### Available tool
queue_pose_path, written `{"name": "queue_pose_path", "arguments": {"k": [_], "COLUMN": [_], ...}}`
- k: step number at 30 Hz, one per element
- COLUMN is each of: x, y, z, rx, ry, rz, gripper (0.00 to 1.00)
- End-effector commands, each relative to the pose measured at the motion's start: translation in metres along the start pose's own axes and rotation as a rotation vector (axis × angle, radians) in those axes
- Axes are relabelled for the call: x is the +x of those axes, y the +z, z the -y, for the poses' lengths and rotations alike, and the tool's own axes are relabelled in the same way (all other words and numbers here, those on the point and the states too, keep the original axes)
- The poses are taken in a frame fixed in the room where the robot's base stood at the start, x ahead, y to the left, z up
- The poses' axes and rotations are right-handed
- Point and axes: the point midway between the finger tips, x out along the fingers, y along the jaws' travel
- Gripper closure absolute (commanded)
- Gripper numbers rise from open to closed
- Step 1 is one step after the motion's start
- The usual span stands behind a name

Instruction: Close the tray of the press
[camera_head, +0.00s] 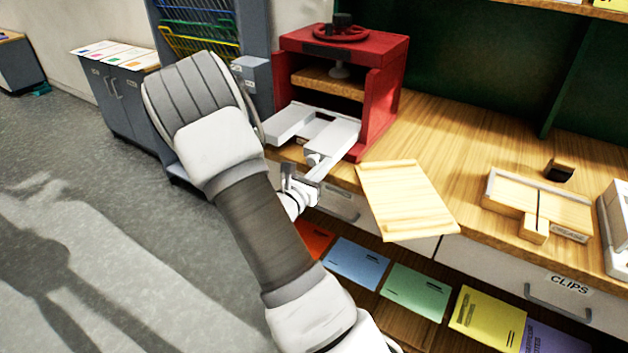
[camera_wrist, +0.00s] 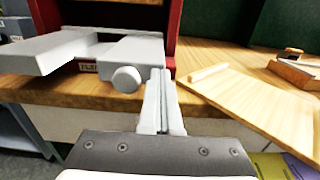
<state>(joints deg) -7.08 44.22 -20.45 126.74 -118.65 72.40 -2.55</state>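The red press (camera_head: 389,95) stands on the wooden bench, with a handwheel on top. Its light grey tray (camera_head: 290,122) is slid out and juts forward past the front of the press; it also shows in the wrist view (camera_wrist: 50,50). A round knob (camera_wrist: 127,79) sits on the tray's front. My gripper (camera_head: 328,163) is at the front of the tray, just right of the knob. In the wrist view its fingers (camera_wrist: 161,78) look closed together with nothing between them. Whether they touch the tray or knob, I cannot tell.
A wooden board (camera_head: 408,200) lies right of the gripper, overhanging the bench edge. A wooden jig (camera_head: 560,211) and a dark-topped block (camera_head: 559,170) are farther right. Below are drawers and a shelf of coloured folders (camera_head: 416,290). A grey rack (camera_head: 245,35) stands left of the press.

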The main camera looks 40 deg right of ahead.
Motion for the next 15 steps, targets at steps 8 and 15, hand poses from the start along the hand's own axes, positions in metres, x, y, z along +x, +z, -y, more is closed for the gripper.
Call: {"name": "queue_pose_path", "arguments": {"k": [8, 15], "x": [0.052, 0.105], "y": [-0.001, -0.001], "z": [0.001, 0.0], "rx": [0.001, 0.0], "ry": [-0.005, -0.003], "rz": [0.002, 0.002], "gripper": [1.0, 1.0]}}
